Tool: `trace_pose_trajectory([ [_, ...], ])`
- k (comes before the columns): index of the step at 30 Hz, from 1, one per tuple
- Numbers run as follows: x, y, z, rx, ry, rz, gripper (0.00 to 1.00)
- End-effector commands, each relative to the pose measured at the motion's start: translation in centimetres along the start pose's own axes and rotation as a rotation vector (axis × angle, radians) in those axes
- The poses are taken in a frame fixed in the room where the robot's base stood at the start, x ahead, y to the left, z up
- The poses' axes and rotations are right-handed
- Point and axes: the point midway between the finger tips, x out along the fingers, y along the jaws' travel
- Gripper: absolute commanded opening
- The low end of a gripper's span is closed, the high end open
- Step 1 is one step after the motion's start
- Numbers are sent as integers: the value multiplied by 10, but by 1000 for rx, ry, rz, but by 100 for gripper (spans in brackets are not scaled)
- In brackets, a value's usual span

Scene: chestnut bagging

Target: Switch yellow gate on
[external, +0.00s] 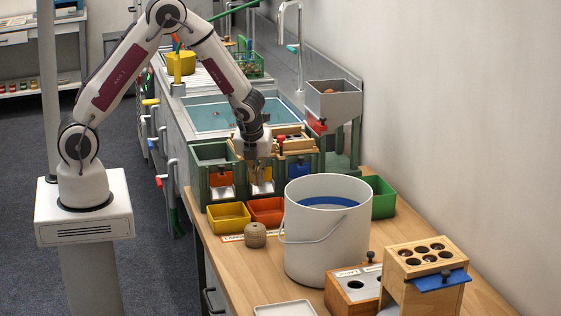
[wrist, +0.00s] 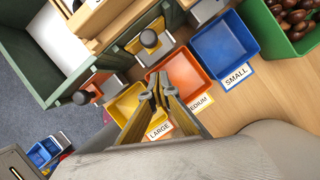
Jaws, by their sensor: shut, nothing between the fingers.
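The yellow gate (external: 262,187) is the middle one on the front of the green sorting stand, above a metal chute. In the wrist view, the yellow gate (wrist: 133,46) shows beside a dark round knob (wrist: 149,38). My gripper (external: 261,178) points down in front of the yellow gate and partly covers it. In the wrist view, my gripper (wrist: 158,84) is shut and empty, with its tips over the trays, below the knob in the picture. I cannot tell whether the tips touch the gate.
An orange gate (external: 221,179) and a blue gate (external: 300,170) flank the yellow one. Yellow (wrist: 125,102), orange (wrist: 182,76) and blue (wrist: 225,46) trays stand below. A white bucket (external: 327,235) stands close by at right. A round brown object (external: 255,235) sits in front.

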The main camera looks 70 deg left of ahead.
Motion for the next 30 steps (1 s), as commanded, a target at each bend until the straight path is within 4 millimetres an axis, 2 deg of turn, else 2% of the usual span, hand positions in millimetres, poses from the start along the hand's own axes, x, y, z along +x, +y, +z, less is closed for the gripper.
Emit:
trace_pose_trajectory([
  [12, -9, 0, 34, -1, 0, 0, 0],
  [30, -15, 0, 39, -1, 0, -2, 0],
])
